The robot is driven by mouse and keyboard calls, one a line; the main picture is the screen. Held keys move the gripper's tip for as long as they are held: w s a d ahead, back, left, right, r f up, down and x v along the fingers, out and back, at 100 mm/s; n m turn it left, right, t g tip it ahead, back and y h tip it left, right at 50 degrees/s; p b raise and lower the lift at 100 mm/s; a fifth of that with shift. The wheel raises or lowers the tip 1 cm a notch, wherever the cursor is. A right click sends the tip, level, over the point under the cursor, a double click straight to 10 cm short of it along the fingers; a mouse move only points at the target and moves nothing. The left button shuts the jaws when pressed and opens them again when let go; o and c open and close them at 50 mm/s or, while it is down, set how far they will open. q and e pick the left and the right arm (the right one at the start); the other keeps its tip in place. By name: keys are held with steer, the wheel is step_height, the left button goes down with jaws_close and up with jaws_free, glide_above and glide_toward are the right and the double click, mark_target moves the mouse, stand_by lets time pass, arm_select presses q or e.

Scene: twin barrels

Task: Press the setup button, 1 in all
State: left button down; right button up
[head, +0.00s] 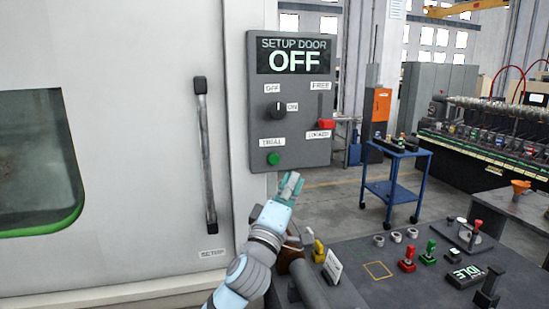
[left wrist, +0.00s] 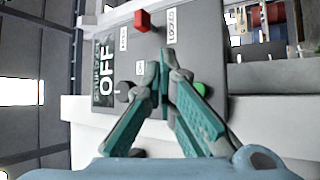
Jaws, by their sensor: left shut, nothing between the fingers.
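A grey control panel (head: 318,150) on the white cabinet has a screen (head: 293,54) reading "SETUP DOOR OFF". In the left wrist view the green button (left wrist: 199,88) shows beside the fingers. My left gripper (head: 291,182) is shut and empty, below and to the right of the button in the head view. In the left wrist view its teal fingers (left wrist: 165,58) come together at the tips, over the panel. Contact with the button cannot be seen. My right gripper is not in view.
The panel also has a black knob (head: 276,110) and a red lever handle (head: 327,125). A vertical door handle (head: 205,155) stands to the left. A dark bench (head: 385,285) with several small coloured parts lies lower right. A blue cart (head: 397,190) stands behind on open floor.

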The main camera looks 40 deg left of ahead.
mark_target(274, 159)
arm_select(q)
steer(key=shift+r, duration=0.15)
steer(key=shift+a, duration=0.1)
steer(key=shift+w+a+b, duration=0.3)
steer(key=shift+w+a, duration=0.55)
steer(key=shift+a, duration=0.35)
steer(key=shift+w+a+b, duration=0.25)
steer(key=shift+w+a, duration=0.55)
steer(key=shift+a, duration=0.35)
steer(key=shift+w+a+b, duration=0.3)
steer(key=shift+w+a, duration=0.55)
steer(key=shift+a, duration=0.35)
steer(key=shift+w+a+b, duration=0.25)
steer(key=shift+a+b, duration=0.05)
